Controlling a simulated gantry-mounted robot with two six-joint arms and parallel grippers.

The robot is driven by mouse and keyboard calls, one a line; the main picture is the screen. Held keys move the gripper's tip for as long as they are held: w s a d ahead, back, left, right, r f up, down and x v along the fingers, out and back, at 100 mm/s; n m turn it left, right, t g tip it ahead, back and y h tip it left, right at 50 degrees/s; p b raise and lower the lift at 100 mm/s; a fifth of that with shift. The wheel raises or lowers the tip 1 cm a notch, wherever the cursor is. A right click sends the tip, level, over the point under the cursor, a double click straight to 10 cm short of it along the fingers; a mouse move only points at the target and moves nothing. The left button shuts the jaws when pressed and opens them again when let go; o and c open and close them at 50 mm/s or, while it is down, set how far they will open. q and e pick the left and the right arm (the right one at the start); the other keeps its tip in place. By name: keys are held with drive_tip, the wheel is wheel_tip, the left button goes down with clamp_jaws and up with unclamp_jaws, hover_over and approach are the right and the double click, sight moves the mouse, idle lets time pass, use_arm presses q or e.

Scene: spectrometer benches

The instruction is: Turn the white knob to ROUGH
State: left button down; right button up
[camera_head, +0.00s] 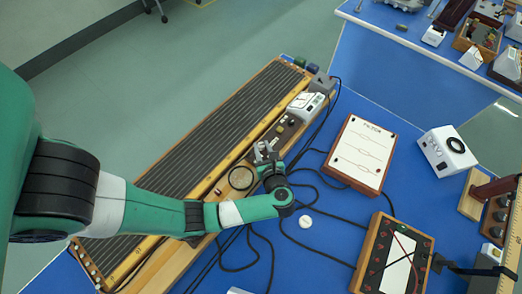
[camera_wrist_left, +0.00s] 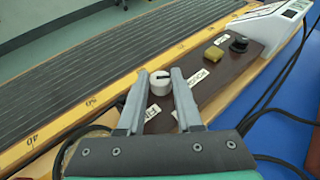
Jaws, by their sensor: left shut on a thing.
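The white knob (camera_wrist_left: 160,84) stands on a dark brown panel (camera_wrist_left: 212,76) of the long wooden bench unit. A short dark mark shows on its top. My left gripper (camera_wrist_left: 159,76) has one finger on each side of the knob, shut on it, in the left wrist view. In the head view my left gripper (camera_head: 264,152) reaches down to the same panel and the knob cannot be made out clearly. White labels lie around the knob; one right of it (camera_wrist_left: 197,78) seems to read ROUGH, and another (camera_wrist_left: 152,112) is partly covered by a finger.
A yellow button (camera_wrist_left: 214,53) and a black knob (camera_wrist_left: 239,43) sit farther along the panel, before a white meter box (camera_wrist_left: 270,25). A ribbed dark bed (camera_head: 215,135) runs alongside.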

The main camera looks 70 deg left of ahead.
use_arm(q)
drive_tip(key=shift+w+n+g+b, duration=0.1)
drive_tip(key=shift+n+g+b, duration=0.6)
drive_tip(key=shift+g+b, duration=0.1)
drive_tip(key=c, duration=0.6)
unclamp_jaws()
drive_tip(key=p+v, duration=0.5)
drive_tip(key=v, duration=0.6)
drive_tip(key=shift+d+r, duration=0.15)
drive_tip(key=shift+d, duration=0.1)
